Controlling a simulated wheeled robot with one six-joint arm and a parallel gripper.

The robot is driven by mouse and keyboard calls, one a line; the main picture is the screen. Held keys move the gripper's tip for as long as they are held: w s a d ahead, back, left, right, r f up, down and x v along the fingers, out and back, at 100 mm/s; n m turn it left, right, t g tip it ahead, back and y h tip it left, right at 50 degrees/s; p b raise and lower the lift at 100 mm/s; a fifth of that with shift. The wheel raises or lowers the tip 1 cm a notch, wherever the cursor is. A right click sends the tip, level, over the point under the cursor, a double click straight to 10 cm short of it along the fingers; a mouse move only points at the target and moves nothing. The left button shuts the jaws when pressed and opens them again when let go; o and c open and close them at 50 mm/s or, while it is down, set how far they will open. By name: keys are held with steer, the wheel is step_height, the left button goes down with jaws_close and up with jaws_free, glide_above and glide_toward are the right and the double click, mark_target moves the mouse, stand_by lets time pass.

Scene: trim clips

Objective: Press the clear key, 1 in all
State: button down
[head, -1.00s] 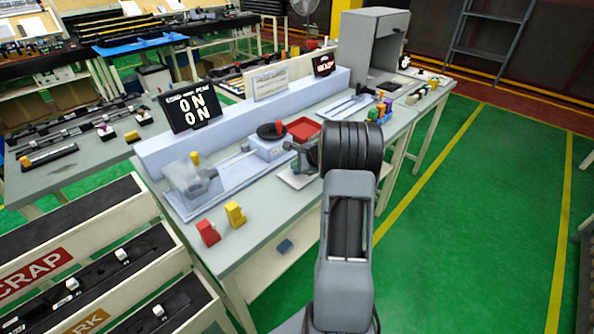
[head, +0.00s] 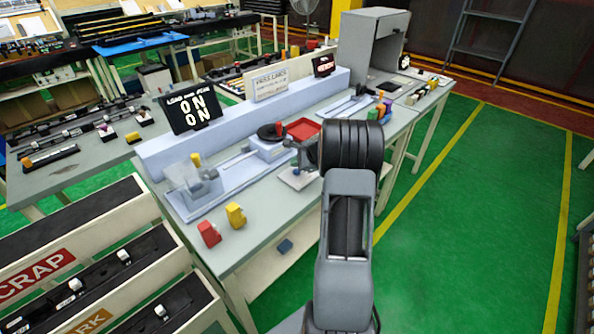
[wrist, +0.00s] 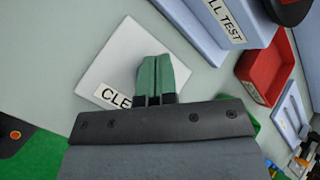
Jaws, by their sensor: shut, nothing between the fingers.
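The clear key is a pale square plate (wrist: 122,62) with a label reading "CLE", the rest of it hidden behind my gripper. In the wrist view it lies on the grey bench top, beneath and beyond the fingers. My gripper (wrist: 155,62) has green fingertips, shut together with nothing between them, over the right part of the plate. I cannot tell whether the tips touch it. In the head view the key (head: 296,179) shows just below my gripper, partly hidden by the gripper and arm.
A red tray (wrist: 268,70) and a fixture labelled "LL TEST" (wrist: 225,25) are close by on the right in the wrist view. In the head view, yellow (head: 236,215) and red (head: 209,234) blocks stand on the bench's near left, with bare bench top between them and the key.

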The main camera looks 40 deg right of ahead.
steer(key=shift+r, duration=0.1)
steer(key=shift+r+p, duration=1.8)
steer(key=shift+r, duration=0.65)
